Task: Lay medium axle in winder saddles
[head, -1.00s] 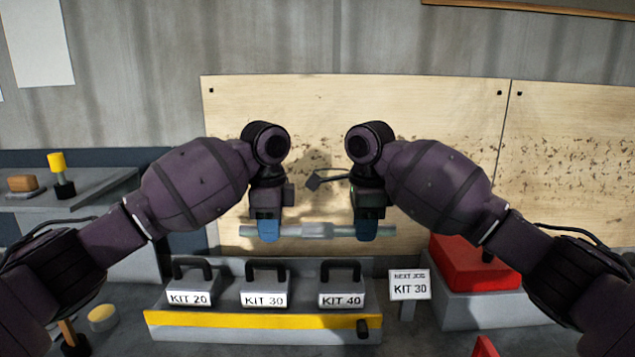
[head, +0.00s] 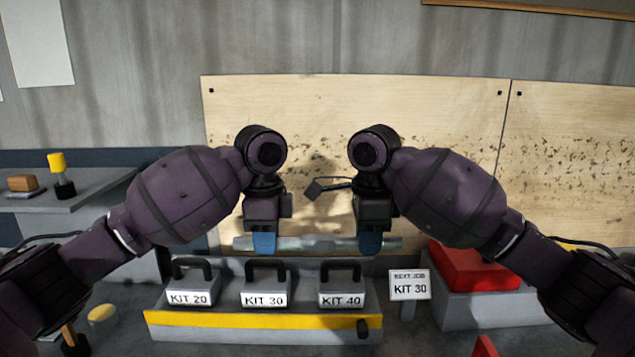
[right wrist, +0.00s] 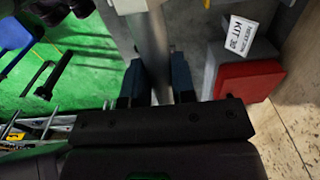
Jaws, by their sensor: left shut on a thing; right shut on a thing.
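A grey metal axle (head: 312,244) with a thicker middle hangs level across both grippers in the head view, in front of the wooden board. My left gripper (head: 264,243) is shut on the axle left of its middle. My right gripper (head: 370,243) is shut on it right of its middle. In the right wrist view the axle (right wrist: 159,60) runs up between the two blue fingers of my right gripper (right wrist: 158,80). I cannot make out winder saddles in these views.
Blocks labelled KIT 20 (head: 190,298), KIT 30 (head: 264,298) and KIT 40 (head: 341,299) stand in a yellow-striped grey rack (head: 220,334) below the axle.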

